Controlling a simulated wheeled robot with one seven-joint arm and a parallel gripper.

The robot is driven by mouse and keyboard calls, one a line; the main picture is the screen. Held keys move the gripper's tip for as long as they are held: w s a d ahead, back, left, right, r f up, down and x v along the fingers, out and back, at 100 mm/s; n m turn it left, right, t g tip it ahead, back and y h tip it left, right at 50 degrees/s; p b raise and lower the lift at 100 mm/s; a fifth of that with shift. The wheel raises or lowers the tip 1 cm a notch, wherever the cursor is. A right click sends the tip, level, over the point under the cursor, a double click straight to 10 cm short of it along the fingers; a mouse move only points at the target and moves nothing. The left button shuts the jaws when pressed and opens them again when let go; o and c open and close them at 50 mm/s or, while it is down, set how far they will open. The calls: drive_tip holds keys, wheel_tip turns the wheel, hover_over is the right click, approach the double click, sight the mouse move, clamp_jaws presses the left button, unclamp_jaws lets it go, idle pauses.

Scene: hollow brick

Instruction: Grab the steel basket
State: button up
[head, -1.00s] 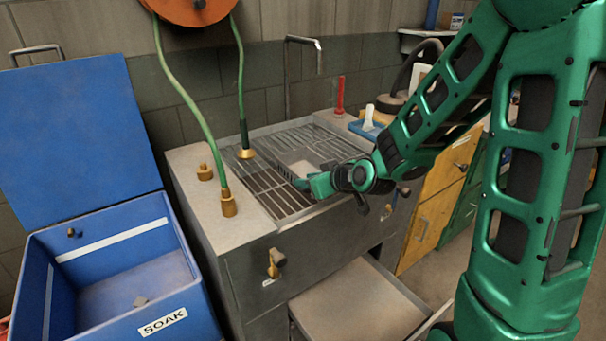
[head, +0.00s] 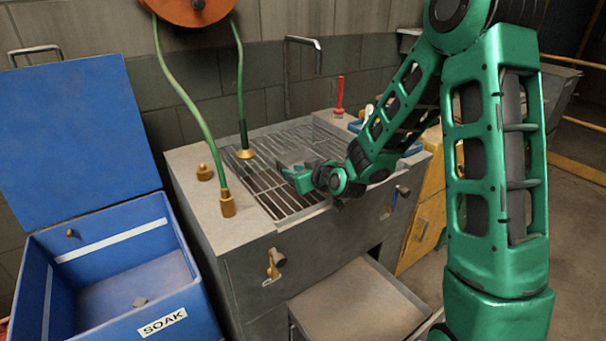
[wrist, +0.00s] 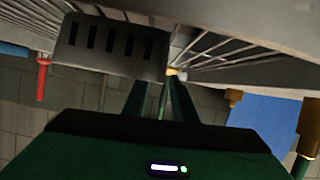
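The steel basket (head: 293,157) is a small grey box on the sink's grate, left of the middle of the head view. In the wrist view, which looks inverted, the basket (wrist: 112,48) shows a slotted wall. My gripper (head: 287,174) is at the basket's near rim. In the wrist view its two fingers (wrist: 160,84) are close together at one end of the basket. One finger's tip is hidden behind the slotted wall, the other lies past its end. The fingers appear shut on the basket's end wall, though the contact itself is hidden.
The basket is over the barred grate (head: 270,188) of the grey sink bench (head: 243,236). Green hoses with brass ends (head: 228,205) stand left of it. A blue SOAK bin (head: 120,290) is at left. A red-handled tool (head: 340,95) is behind.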

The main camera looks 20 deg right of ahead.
drive_tip(key=shift+x, duration=1.8)
drive_tip(key=shift+r, duration=0.1)
clamp_jaws()
drive_tip(key=shift+r, duration=0.1)
